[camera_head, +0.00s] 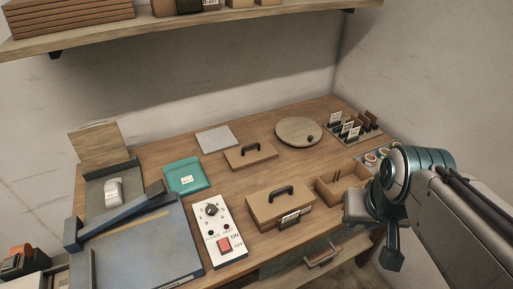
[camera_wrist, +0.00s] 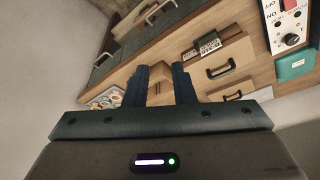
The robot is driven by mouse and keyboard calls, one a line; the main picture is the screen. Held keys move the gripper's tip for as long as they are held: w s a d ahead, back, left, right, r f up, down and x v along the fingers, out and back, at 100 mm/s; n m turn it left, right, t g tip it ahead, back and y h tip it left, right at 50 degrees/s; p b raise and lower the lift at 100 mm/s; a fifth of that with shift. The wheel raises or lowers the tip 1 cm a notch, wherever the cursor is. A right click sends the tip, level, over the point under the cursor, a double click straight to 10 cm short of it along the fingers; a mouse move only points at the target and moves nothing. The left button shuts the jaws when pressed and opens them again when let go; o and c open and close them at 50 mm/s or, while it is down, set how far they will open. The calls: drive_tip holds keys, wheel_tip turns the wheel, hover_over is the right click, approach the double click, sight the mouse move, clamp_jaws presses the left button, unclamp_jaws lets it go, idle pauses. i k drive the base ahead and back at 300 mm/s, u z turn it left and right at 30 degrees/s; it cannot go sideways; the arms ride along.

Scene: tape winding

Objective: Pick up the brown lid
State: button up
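A flat brown lid (camera_head: 250,158) with a black handle lies on the table, left of the round board. A second brown lid with a black handle (camera_head: 281,193) sits on a closed box (camera_head: 283,220) with a label near the table's front. The box and its handle also show in the wrist view (camera_wrist: 222,66). I cannot tell which lid is meant. My gripper (camera_wrist: 161,72) shows two dark fingers apart with nothing between them. In the head view it is at the right, beyond the open brown box (camera_head: 326,191), away from both lids.
A white control box (camera_head: 221,232) with a red switch stands left of the closed box. A teal pouch (camera_head: 187,178), a grey sheet (camera_head: 217,139), a round board (camera_head: 298,132) and a card rack (camera_head: 352,130) lie around. A shelf (camera_head: 200,30) hangs above; a drawer handle (camera_head: 322,257) protrudes in front.

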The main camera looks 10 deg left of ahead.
sight(245, 156)
drive_tip(key=u, duration=2.85)
drive_tip(key=k, duration=1.05)
drive_tip(key=z, duration=1.2)
drive_tip(key=i, duration=1)
